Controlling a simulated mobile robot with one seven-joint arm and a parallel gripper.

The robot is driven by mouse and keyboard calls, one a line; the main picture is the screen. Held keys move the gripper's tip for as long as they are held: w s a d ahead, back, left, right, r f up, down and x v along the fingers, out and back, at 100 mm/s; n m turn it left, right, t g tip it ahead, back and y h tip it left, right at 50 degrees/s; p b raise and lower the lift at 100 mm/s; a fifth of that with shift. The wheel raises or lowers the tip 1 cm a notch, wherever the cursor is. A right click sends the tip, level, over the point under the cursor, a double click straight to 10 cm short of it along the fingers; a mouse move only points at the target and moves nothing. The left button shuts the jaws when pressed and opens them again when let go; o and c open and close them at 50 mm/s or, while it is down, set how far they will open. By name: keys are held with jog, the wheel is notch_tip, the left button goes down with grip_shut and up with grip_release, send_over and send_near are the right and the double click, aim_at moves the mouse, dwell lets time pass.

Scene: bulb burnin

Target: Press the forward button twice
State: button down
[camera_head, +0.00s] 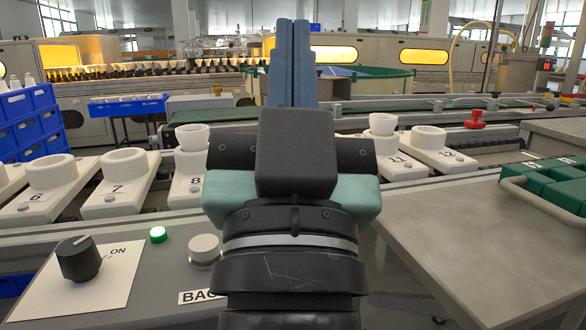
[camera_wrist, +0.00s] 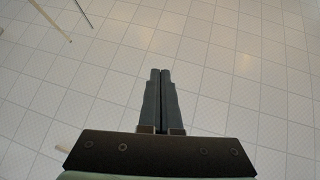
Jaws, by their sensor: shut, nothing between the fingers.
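My gripper (camera_head: 291,62) points up and away in the middle of the head view, its two blue-grey fingers closed together with nothing between them. In the wrist view my gripper (camera_wrist: 160,72) shows the same shut fingers above a pale tiled floor. A round whitish button (camera_head: 204,249) stands on the grey control panel (camera_head: 150,292), left of my arm. No button labelled forward shows; my arm hides the panel to the right of that label.
A black knob (camera_head: 78,258) on a white plate marked ON and a lit green lamp (camera_head: 158,234) are on the panel. Numbered white holders (camera_head: 118,183) line the conveyor behind. A grey table (camera_head: 480,240) with a green case (camera_head: 552,184) is at right. Blue crates (camera_head: 30,120) stand at left.

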jog(key=w+a+m+g+p, duration=0.1)
jog(key=w+m+g+p, duration=0.85)
jog(key=p, duration=3.05)
jog(key=s+f+g+h+p, duration=0.1)
jog(key=s+f+g+p, duration=0.2)
jog(key=p, duration=1.7)
jog(key=s+g, duration=0.4)
jog(key=s, duration=0.1)
jog(key=shift+d+f, duration=0.15)
jog(key=shift+d, duration=0.15)
jog(key=shift+f+m+g, duration=0.15)
jog(key=shift+m+g, duration=0.1)
notch_tip(320, 180, down, 8)
jog(key=b, duration=0.7)
jog(key=shift+f, duration=0.25)
jog(key=shift+f+b, duration=0.4)
jog(key=shift+b, duration=0.15)
